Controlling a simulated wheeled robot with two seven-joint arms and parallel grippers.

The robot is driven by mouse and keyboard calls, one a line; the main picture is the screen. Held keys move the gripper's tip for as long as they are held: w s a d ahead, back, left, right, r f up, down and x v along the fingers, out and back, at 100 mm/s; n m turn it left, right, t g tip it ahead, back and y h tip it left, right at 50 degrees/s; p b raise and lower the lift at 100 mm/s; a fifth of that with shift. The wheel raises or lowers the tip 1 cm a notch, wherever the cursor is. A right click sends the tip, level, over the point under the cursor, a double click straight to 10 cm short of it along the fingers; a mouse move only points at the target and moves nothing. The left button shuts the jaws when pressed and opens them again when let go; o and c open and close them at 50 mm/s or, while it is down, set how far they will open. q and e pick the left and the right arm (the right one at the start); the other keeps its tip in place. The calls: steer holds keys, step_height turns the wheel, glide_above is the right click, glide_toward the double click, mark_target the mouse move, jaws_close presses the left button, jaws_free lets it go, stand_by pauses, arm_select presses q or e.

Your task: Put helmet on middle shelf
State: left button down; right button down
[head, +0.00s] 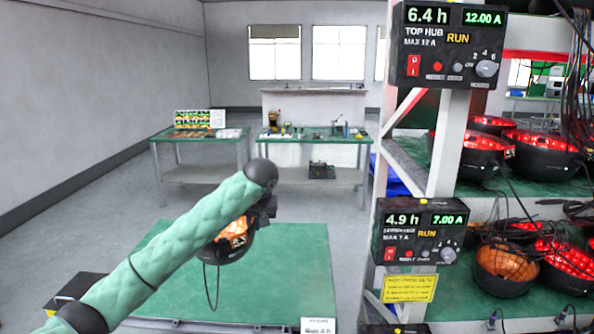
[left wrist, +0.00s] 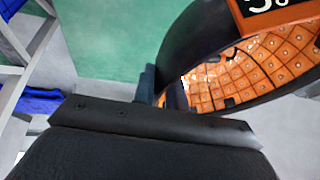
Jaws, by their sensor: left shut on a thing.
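A black helmet (head: 228,249) with an orange lining hangs from my left gripper (head: 258,216), with a thin cord looping below it. In the left wrist view the helmet (left wrist: 200,45) fills the upper right, tilted, its lining and an orange number label showing; the dark finger (left wrist: 148,85) meets its rim. The rack (head: 447,140) stands at the right, apart from the helmet. Its upper visible shelf (head: 480,184) holds red-lit helmets (head: 470,152). The shelf below (head: 455,308) holds an orange-lined helmet (head: 505,268) and a red-lit one (head: 570,265). My right gripper is out of view.
A green-topped table (head: 290,255) is below the held helmet. Hub boxes (head: 420,232) and a yellow notice (head: 410,289) sit on the rack's front. Loose cables hang at the right. Two workbenches (head: 200,137) stand at the back, with open floor before them.

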arm_select(q)
steer(key=s+a+f, duration=0.4)
steer(key=s+f, duration=0.7)
steer(key=s, duration=0.1)
steer(key=s+a+f, duration=0.4)
steer(key=s+f, duration=0.7)
steer(key=s, duration=0.2)
steer(key=shift+s+m, duration=0.25)
steer(key=shift+m, duration=0.05)
steer(key=shift+f, duration=0.1)
